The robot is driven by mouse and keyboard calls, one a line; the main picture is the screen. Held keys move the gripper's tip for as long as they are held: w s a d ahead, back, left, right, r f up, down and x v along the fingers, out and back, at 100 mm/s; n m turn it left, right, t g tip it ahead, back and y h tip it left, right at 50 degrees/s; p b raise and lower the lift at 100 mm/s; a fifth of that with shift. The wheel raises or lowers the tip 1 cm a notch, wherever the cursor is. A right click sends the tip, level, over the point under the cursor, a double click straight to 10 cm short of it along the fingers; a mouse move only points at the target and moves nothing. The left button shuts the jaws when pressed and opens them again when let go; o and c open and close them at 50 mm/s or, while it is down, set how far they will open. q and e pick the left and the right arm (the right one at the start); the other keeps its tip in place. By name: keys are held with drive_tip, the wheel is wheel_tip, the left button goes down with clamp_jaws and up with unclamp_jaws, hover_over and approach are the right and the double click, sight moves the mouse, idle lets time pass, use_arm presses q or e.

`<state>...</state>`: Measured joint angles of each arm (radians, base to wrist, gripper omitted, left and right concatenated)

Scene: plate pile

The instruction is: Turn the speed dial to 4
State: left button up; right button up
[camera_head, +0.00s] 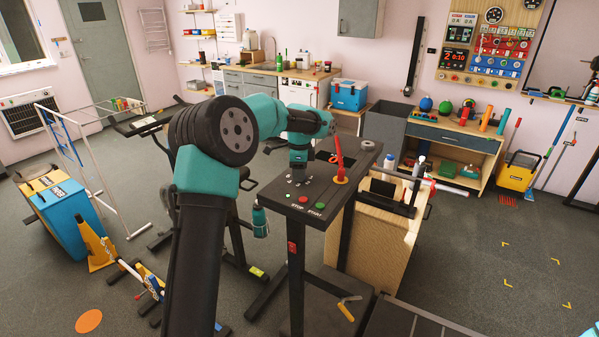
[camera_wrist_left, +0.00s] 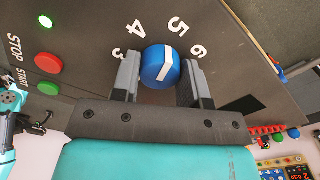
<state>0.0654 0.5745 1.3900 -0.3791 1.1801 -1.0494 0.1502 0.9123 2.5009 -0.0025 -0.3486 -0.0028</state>
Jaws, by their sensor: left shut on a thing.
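The speed dial is a round blue knob (camera_wrist_left: 154,76) with a white mark on its face, in the left wrist view. The numbers 3 (camera_wrist_left: 117,54), 4 (camera_wrist_left: 137,28), 5 (camera_wrist_left: 178,25) and 6 (camera_wrist_left: 197,49) arc around it on the dark panel. I cannot tell exactly which number the mark points to. My left gripper (camera_wrist_left: 160,82) is shut on the dial, one finger on each side. In the head view my left gripper (camera_head: 299,163) reaches down to the dark console (camera_head: 335,205) and hides the dial. My right gripper is not in view.
A red STOP button (camera_wrist_left: 47,63) and a green START button (camera_wrist_left: 48,89) sit beside the dial, with a lit green lamp (camera_wrist_left: 45,21).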

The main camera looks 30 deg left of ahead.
use_arm(q)
drive_tip(key=shift+n, duration=0.3)
drive_tip(key=n, duration=0.9)
idle(0.4)
drive_tip(key=o, duration=0.9)
wheel_tip(320, 180, up, 18)
drive_tip(key=shift+f, duration=0.25)
